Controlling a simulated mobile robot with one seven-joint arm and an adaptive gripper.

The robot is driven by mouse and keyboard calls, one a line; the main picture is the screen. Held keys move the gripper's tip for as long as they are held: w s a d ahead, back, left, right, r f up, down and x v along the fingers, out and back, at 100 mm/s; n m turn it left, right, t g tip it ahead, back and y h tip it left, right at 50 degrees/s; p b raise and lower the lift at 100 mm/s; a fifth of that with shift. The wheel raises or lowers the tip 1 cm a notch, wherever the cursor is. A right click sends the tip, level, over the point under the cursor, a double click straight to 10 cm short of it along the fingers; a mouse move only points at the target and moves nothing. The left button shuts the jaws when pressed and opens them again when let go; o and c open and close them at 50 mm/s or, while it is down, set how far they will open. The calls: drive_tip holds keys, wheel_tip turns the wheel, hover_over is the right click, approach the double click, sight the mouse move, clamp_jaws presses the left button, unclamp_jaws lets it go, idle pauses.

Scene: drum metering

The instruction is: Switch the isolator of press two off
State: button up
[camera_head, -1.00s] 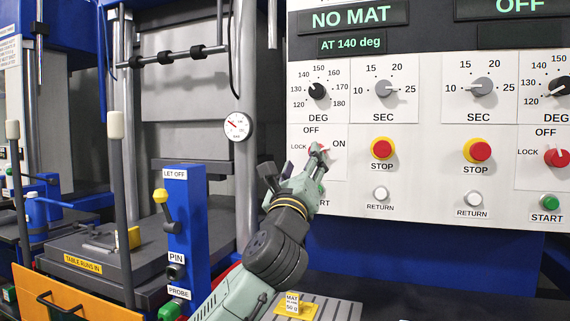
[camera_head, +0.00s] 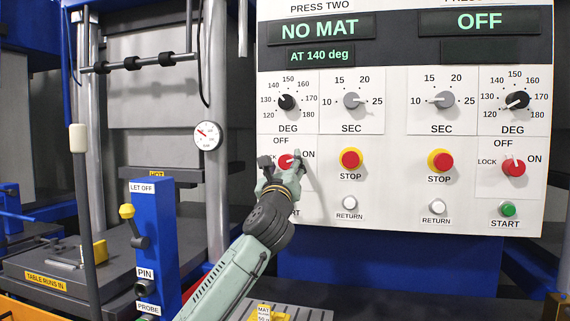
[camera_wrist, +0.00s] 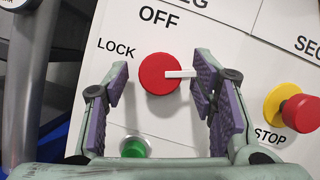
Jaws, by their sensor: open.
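The press two isolator is a red knob (camera_head: 287,162) with a white pointer, on the white panel under the NO MAT display. In the wrist view my gripper (camera_wrist: 163,88) is open, one finger on each side of the knob. The pointer's tip meets the right finger's outline; I cannot tell whether they touch.
A green button (camera_wrist: 134,147) lies below the knob. A red STOP button (camera_head: 350,158) on a yellow collar and a white RETURN button (camera_head: 349,203) are to the right. Another isolator (camera_head: 513,167) is at far right. A blue LET OFF post (camera_head: 155,235) stands left of my arm.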

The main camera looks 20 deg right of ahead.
drive_tip(key=shift+c, duration=0.2)
drive_tip(key=c, duration=1.1)
